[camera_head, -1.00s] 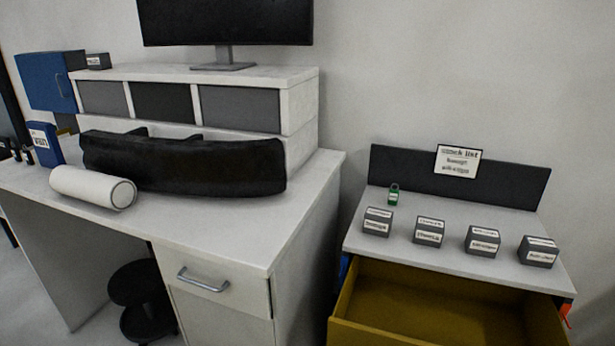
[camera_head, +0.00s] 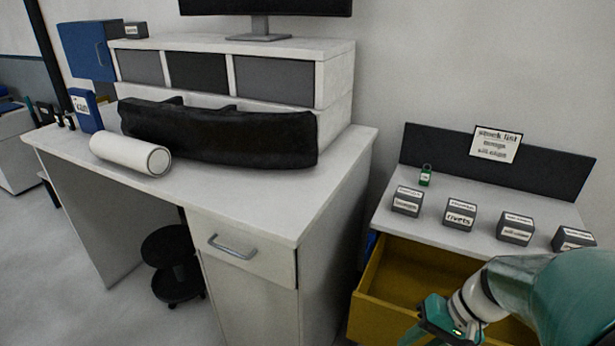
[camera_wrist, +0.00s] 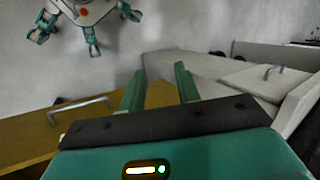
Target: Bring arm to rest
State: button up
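My arm shows at the lower right of the head view, teal and white, in front of the open yellow drawer. Its fingertips are not clear there. In the wrist view my gripper (camera_wrist: 159,86) has two teal fingers standing apart with nothing between them. My own body and legs show at the top left of the wrist view.
A white desk (camera_head: 330,165) holds a white roll (camera_head: 125,154) and a black curved cushion-like object (camera_head: 220,138). A grey-topped cabinet (camera_head: 385,215) bears several labelled boxes, including a rivets box (camera_head: 459,214), and a small green item (camera_head: 426,176). A black stool (camera_head: 170,255) stands under the desk.

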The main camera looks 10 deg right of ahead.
jog(key=a+r+n+t+h, duration=0.4)
jog(key=a+r+h, duration=0.1)
jog(key=a+r, duration=0.5)
notch_tip(320, 180, up, 3)
jog(key=shift+a+f+h, duration=0.1)
jog(key=shift+a+h, duration=0.05)
jog(key=shift+h, duration=0.25)
jog(key=shift+s, duration=0.1)
